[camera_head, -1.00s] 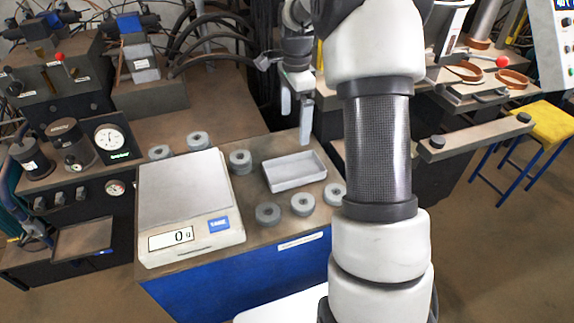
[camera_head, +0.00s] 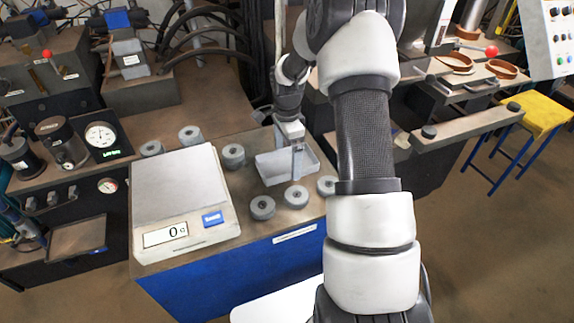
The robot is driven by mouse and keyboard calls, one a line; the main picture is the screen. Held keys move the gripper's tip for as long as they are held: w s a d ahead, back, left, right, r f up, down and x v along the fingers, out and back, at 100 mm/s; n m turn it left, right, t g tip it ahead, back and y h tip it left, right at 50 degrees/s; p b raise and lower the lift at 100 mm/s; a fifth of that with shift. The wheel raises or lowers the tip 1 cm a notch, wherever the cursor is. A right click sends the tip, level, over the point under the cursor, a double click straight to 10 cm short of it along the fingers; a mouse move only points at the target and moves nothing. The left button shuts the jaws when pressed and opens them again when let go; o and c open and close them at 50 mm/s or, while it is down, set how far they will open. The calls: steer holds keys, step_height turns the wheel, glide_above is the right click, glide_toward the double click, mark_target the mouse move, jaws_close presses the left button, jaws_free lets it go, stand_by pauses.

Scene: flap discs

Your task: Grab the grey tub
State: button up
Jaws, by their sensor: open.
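The grey tub (camera_head: 272,172) is a shallow rectangular tray on the blue-fronted bench, right of the scale and among grey discs. My gripper (camera_head: 289,162) is open and points down over the tub. One finger shows in front of the tub's middle and hides part of it; the other is mostly hidden behind the wrist and near finger. I cannot tell whether the fingers touch the tub or straddle one of its walls.
A scale (camera_head: 185,195) reading 0 stands left of the tub. Several grey flap discs (camera_head: 262,207) lie around the tub, close to its front and left. A gauge (camera_head: 100,135) and machines stand at the left. A yellow stool (camera_head: 545,108) is at the right.

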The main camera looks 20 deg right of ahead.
steer(key=shift+f, duration=0.45)
steer(key=shift+c, duration=0.3)
steer(key=c, duration=1)
steer(key=shift+c, duration=0.3)
steer(key=shift+r, duration=0.2)
